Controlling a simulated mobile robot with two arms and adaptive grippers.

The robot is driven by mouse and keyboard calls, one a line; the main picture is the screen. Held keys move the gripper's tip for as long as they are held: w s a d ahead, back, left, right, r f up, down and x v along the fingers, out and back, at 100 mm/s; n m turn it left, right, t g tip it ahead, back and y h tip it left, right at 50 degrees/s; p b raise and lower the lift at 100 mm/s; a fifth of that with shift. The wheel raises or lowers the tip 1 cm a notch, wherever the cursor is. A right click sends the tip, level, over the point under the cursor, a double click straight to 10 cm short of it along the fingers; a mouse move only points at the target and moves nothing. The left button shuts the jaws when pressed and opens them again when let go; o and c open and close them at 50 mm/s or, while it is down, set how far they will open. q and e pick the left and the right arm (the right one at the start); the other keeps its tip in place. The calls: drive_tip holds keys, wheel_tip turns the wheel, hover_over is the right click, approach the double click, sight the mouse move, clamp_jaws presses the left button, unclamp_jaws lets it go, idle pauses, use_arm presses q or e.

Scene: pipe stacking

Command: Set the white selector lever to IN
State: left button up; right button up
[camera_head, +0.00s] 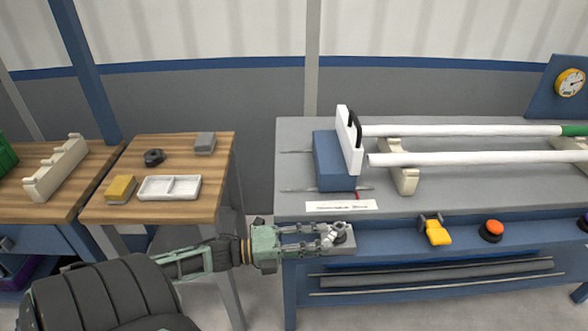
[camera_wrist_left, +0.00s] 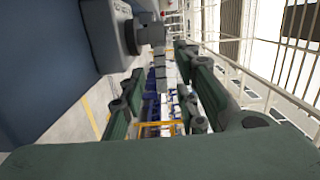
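My left gripper (camera_head: 338,234) reaches in from the left to the front edge of the grey bench. Its two fingers are apart, with a gap between them in the left wrist view (camera_wrist_left: 168,85). The small white selector lever (camera_head: 335,236) sits at the fingertips, on a grey mount (camera_head: 349,240) at the bench front. The fingertips partly cover it, and I cannot tell whether they touch it. In the left wrist view a grey housing with a round hub (camera_wrist_left: 130,36) is close by the fingers. The lever's IN mark is not readable. My right gripper is not in view.
A yellow-handled control (camera_head: 437,232) and an orange button (camera_head: 493,229) are right of the lever along the front. White pipes (camera_head: 455,159) lie on supports on the bench (camera_head: 290,130) beside a blue block (camera_head: 333,165). A wooden table (camera_head: 205,155) stands left.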

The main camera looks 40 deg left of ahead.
use_arm(q)
drive_tip(key=v, duration=0.8)
drive_tip(key=shift+s+a, duration=0.25)
drive_tip(key=shift+s, duration=0.05)
